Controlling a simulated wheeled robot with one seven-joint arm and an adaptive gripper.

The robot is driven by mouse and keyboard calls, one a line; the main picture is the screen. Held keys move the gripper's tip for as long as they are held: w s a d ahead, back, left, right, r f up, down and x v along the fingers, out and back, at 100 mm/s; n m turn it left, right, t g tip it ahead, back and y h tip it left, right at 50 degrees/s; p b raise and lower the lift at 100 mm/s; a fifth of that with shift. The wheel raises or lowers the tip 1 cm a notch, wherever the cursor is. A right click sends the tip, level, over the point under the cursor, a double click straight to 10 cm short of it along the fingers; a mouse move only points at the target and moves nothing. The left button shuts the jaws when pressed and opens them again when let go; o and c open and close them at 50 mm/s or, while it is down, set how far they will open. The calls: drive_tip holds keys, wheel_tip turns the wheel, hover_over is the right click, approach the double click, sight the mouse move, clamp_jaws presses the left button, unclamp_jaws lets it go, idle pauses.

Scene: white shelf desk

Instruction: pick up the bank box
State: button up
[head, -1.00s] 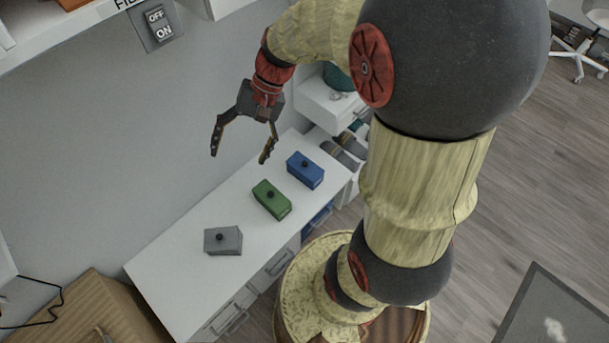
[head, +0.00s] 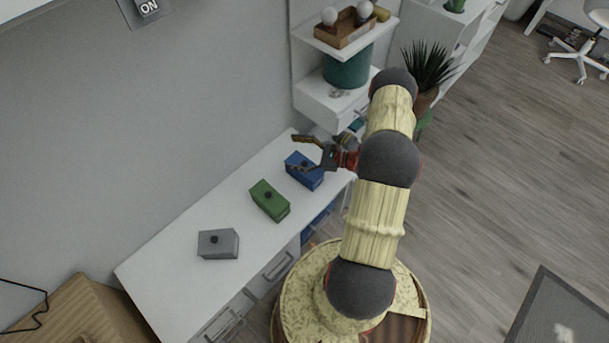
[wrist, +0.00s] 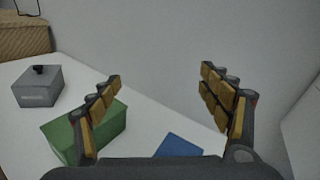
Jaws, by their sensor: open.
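Three small boxes with dark knobs stand in a row on the white desk: a grey box (head: 222,249), a green box (head: 272,206) and a blue box (head: 309,181). I cannot tell which is the bank box; the grey box in the wrist view (wrist: 38,92) has a front label too small to read. My gripper (head: 292,152) is open and empty, its fingers pointing left, partly covering the blue box in the head view. In the wrist view, the green box (wrist: 112,128) is partly behind the left finger, and only a corner of the blue box (wrist: 181,147) shows at the bottom.
The white desk (head: 165,280) runs along the grey wall, with drawers at its front. A shelf (head: 345,50) with bulbs in a tray and a plant (head: 428,66) are behind my arm.

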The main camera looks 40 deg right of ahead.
sight(319, 179)
drive_tip(key=s+d+f+m+t+h, duration=0.1)
drive_tip(key=s+d+f+m+h, duration=0.1)
drive_tip(key=f, duration=0.3)
drive_tip(key=s+d+f+m+t+h+b, duration=0.1)
drive_tip(key=s+d+f+m+h, duration=0.1)
drive_tip(key=f, duration=0.4)
drive_tip(key=s+d+f+m+t+h, duration=0.1)
drive_tip(key=s+d+f+m+h, duration=0.1)
drive_tip(key=s+f+m+h, duration=0.1)
drive_tip(key=shift+s+d+f+m+t, duration=0.15)
drive_tip(key=shift+f+m, duration=0.1)
drive_tip(key=shift+f, duration=0.35)
drive_tip(key=shift+s+f+m+t, duration=0.15)
drive_tip(key=shift+f+m, duration=0.1)
drive_tip(key=shift+f, duration=0.3)
drive_tip(key=shift+w+f+b, duration=0.1)
drive_tip(key=shift+f+b, duration=0.05)
drive_tip(key=shift+b, duration=0.15)
drive_tip(key=shift+w, duration=0.35)
drive_tip(key=w+b, duration=0.1)
drive_tip(key=w, duration=0.3)
drive_tip(key=w+a+b, duration=0.1)
drive_tip(key=w, duration=0.1)
drive_tip(key=shift+w+b, duration=0.3)
drive_tip(key=shift+b, duration=0.05)
drive_tip(key=shift+c, duration=1.1)
drive_tip(key=c, duration=1.1)
drive_tip(key=shift+r, duration=0.25)
drive_tip(key=shift+c, duration=0.5)
